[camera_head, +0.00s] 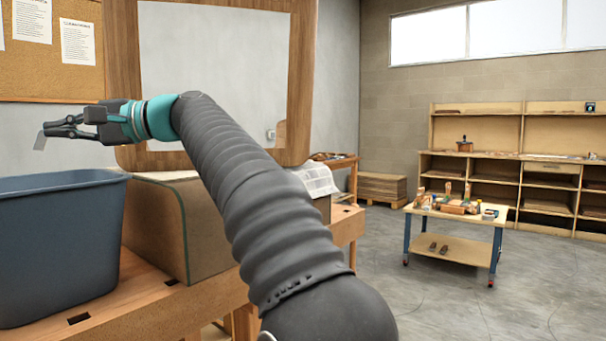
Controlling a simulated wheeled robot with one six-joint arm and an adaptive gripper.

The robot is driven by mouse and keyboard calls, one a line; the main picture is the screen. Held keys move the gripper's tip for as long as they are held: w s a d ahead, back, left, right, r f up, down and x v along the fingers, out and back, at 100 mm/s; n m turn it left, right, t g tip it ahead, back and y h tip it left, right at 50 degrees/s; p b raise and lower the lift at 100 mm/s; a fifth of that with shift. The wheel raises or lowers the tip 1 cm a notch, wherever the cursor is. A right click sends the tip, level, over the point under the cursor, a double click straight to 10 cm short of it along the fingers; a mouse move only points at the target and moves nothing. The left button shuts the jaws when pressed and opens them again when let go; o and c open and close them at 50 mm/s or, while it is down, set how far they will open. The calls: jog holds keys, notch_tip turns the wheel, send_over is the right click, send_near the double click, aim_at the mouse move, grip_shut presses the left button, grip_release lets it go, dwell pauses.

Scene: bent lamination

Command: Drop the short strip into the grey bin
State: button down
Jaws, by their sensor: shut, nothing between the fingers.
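The grey bin (62,250) looks blue-grey and stands on the wooden bench at the left, cut off by the picture's edge. Its inside is hidden behind the near wall. My gripper (48,131) points left, above the bin's rim in the picture, with its fingers shut. No other strip can be made out.
A curved wooden form (160,225) stands on the bench (195,305) just right of the bin. Behind is a wood-framed panel (215,60). A small table (430,212) with tools and wall shelves (540,185) stand farther right. The floor between is clear.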

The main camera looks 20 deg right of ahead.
jog(key=shift+f, duration=0.4)
jog(key=c, duration=1.2)
grip_release()
jog(key=shift+c, duration=0.2)
jog(key=v, duration=1.2)
